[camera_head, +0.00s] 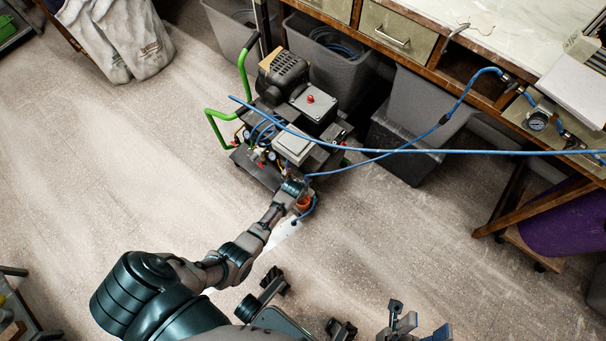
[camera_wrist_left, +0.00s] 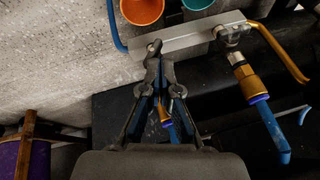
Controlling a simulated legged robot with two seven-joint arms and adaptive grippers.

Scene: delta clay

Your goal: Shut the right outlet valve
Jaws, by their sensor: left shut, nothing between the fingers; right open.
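In the left wrist view a grey metal plate (camera_wrist_left: 190,40) carries two outlet fittings. The one on the picture's right is a brass outlet valve (camera_wrist_left: 245,78) with a yellow lever (camera_wrist_left: 280,52) slanting down to the right and a blue hose below. The other fitting (camera_wrist_left: 165,114) is mostly hidden behind my left gripper (camera_wrist_left: 158,62), which is shut and empty, its tips overlapping the plate in view. I cannot tell whether they touch. In the head view my left arm reaches the compressor (camera_head: 290,115). My right gripper (camera_head: 420,322) is open, low in the picture.
An orange cup (camera_wrist_left: 142,10) and a teal cup (camera_wrist_left: 198,4) sit beyond the plate. A blue hose (camera_head: 410,151) runs from the compressor to the bench (camera_head: 480,30). Grey bins (camera_head: 345,75) stand behind the compressor. Open floor (camera_head: 120,170) lies to the left.

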